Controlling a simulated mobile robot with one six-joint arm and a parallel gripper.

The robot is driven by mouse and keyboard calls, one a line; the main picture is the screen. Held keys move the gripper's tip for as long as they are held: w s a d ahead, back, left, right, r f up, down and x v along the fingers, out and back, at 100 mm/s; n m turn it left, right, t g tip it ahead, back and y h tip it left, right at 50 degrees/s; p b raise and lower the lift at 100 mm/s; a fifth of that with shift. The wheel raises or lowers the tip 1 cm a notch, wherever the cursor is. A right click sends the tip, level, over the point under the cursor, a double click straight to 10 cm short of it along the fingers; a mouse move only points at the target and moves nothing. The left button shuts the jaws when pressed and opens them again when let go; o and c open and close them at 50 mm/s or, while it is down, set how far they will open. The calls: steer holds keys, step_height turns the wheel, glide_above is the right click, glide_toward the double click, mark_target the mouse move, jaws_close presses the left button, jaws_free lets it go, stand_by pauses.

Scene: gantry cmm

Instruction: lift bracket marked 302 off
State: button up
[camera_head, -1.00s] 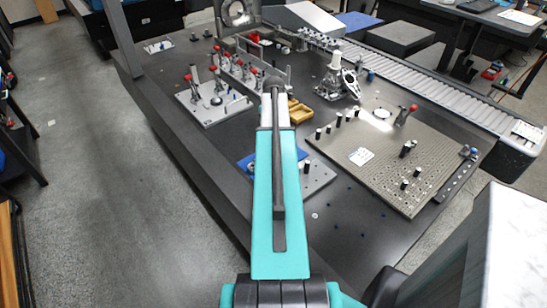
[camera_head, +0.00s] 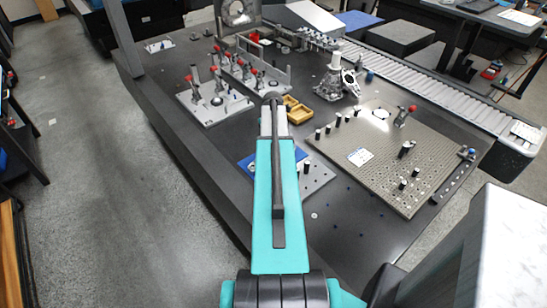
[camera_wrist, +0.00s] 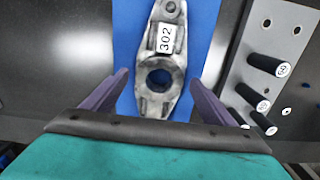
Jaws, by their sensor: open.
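The bracket marked 302 (camera_wrist: 164,72) shows in the wrist view as a grey metal piece with a large round hole and a white label. It lies on a blue mat (camera_wrist: 201,30). My gripper (camera_wrist: 160,82) is open, with its two purple fingers on either side of the bracket's lower part, apart from it in the picture. I cannot tell how high the fingers are above it. In the head view my arm hides the bracket, and only part of the blue mat (camera_head: 246,163) shows beside the arm.
A grey plate (camera_wrist: 265,95) with black pegs stands right of the mat. In the head view, a large perforated plate (camera_head: 430,150) with pegs is at right, a yellow tray (camera_head: 298,111) lies beyond my arm, and a fixture with red-handled clamps (camera_head: 212,108) is at left. The dark table's front is mostly clear.

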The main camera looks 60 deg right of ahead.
stand_by(0.3)
steer(key=c, duration=1.6)
steer(key=shift+r, duration=0.15)
steer(key=shift+r+b, duration=1.15)
steer(key=shift+r, duration=3.75)
